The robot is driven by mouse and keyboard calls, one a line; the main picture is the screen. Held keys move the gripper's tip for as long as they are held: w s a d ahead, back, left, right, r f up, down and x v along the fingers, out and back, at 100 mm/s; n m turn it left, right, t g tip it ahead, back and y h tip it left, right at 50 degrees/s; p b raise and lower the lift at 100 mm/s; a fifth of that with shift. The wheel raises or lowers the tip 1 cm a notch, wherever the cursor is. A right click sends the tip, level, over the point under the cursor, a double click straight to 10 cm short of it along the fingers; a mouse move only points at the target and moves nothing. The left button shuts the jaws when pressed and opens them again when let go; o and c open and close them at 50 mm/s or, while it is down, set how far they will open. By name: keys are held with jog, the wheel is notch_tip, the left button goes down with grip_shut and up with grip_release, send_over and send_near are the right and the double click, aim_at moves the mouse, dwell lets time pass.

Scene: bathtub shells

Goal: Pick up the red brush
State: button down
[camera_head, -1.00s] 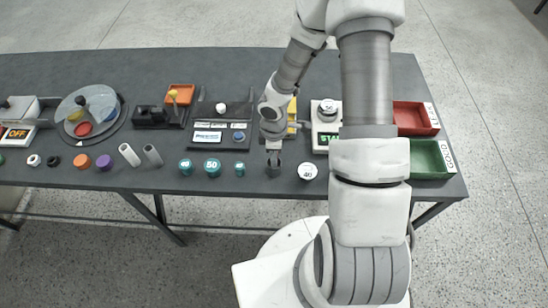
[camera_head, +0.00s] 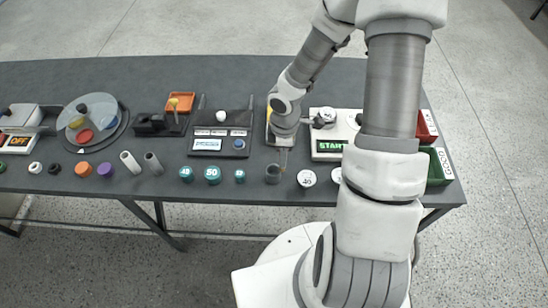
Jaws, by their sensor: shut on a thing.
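My gripper (camera_head: 284,151) is over the front of the dark table, just behind and to the right of a small grey cup (camera_head: 273,174). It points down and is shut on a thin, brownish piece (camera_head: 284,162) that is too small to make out. I cannot tell whether this is the red brush, and no other red brush can be picked out. The piece's lower end is close to the cup's rim; I cannot tell whether they touch.
White round caps (camera_head: 306,178) stand right of the cup, teal caps (camera_head: 212,174) left. Behind are a START panel (camera_head: 328,148), a grey console (camera_head: 222,143) and an orange tray (camera_head: 180,103). Red (camera_head: 427,126) and green (camera_head: 439,166) bins are at the right, partly behind my arm.

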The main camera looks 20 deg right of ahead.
jog(key=s+d+r+p, duration=0.2)
jog(key=s+d+r, duration=0.2)
jog(key=d, duration=0.3)
jog(key=shift+s+d+r, duration=0.3)
jog(key=shift+d+r, duration=0.1)
jog(key=shift+r, duration=0.3)
jog(key=shift+w, duration=0.1)
dwell(1.1)
